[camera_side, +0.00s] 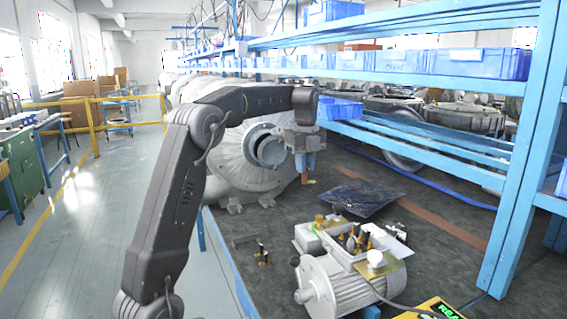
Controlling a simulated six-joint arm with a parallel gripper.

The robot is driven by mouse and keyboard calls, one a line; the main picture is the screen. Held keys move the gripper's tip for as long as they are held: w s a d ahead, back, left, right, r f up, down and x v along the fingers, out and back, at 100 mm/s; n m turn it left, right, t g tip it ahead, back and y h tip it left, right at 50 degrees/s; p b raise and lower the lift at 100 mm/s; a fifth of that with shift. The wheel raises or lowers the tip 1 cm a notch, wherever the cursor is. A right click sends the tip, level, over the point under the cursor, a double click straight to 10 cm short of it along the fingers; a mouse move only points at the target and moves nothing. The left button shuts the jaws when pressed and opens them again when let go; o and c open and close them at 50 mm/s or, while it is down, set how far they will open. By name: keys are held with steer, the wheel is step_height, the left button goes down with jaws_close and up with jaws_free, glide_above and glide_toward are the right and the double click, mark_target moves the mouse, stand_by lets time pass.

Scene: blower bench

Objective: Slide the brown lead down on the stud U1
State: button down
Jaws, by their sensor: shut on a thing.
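My gripper (306,164) hangs pointing down above the back part of the bench, behind the motor and left of the shelf rack. It is shut on a small brown piece that looks like the brown lead (308,181), whose lower end shows just below the fingers. The grey motor (345,284) lies at the front of the bench with its terminal box open on top. Several brass studs and dark parts (360,240) stand in the box. I cannot tell which stud is U1 at this size. The held lead is well apart from the box.
A dark crumpled sheet (362,197) lies on the bench (440,233) between gripper and motor. A small bracket with brass parts (262,254) sits left of the motor. A large blower housing (238,165) stands behind my arm. A blue rack (520,160) borders the right. A yellow meter (436,309) is front right.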

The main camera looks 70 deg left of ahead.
steer(key=w+d, duration=0.5)
steer(key=d, duration=0.5)
steer(key=shift+m, duration=0.3)
steer(key=shift+s+a+f, duration=0.15)
steer(key=shift+s+f, duration=0.05)
steer(key=shift+f, duration=1.05)
steer(key=shift+s+a+f, duration=0.1)
steer(key=shift+s+f, duration=0.05)
steer(key=shift+f, duration=1.1)
steer(key=shift+f, duration=0.1)
steer(key=shift+f, duration=1.55)
steer(key=shift+f, duration=1.1)
steer(key=shift+f, duration=1.5)
